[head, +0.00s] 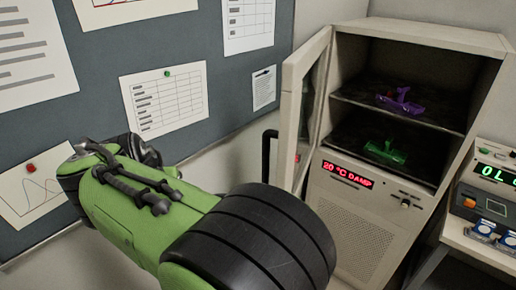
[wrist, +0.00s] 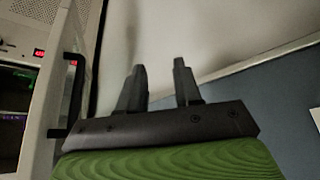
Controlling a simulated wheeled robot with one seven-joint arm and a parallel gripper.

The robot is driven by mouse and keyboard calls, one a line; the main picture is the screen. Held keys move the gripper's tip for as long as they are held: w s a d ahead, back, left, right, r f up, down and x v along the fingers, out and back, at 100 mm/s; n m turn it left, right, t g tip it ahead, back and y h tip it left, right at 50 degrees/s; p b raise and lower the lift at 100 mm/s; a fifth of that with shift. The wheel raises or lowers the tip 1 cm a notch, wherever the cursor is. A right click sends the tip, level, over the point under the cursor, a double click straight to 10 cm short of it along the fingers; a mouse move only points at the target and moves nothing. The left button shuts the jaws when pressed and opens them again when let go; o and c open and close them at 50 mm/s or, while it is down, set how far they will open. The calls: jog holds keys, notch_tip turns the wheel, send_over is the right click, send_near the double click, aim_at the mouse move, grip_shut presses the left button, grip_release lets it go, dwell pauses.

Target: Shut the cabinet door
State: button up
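The cabinet (head: 436,38) stands at the right of the head view with its front open. Its pale-framed door (head: 292,125), with a glass pane, is swung out at the left side of the opening. A black bar handle (head: 267,158) is on the door's outer side. In the wrist view the door (wrist: 88,75) and handle (wrist: 70,95) are at the left, apart from the fingers. My gripper (wrist: 160,75) is open and empty, with wall behind its fingers. In the head view my arm hides the fingers.
Inside the cabinet a purple object (head: 402,103) lies on the upper shelf and a green one (head: 384,152) below. A red display (head: 347,175) is under the opening. A pinboard (head: 100,90) covers the left wall. A bench device (head: 490,200) stands at the right edge.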

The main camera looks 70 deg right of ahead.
jog(key=s+d+r+m+g+h, duration=0.2)
jog(key=d+m+g+h, duration=0.15)
jog(key=d+m, duration=0.4)
jog(key=m+g+h, duration=0.1)
jog(key=m+g, duration=0.5)
jog(key=g, duration=0.1)
send_near(267, 147)
jog(key=shift+n, duration=0.35)
jog(key=b+x, duration=0.1)
jog(key=x, duration=0.2)
jog(key=b+x, duration=0.2)
jog(key=x, duration=0.2)
jog(key=w+b+x, duration=0.1)
jog(key=x, duration=0.2)
jog(key=shift+s+d+f+b, duration=0.25)
jog(key=shift+d+f+b, duration=0.1)
jog(key=shift+d, duration=0.2)
grip_shut()
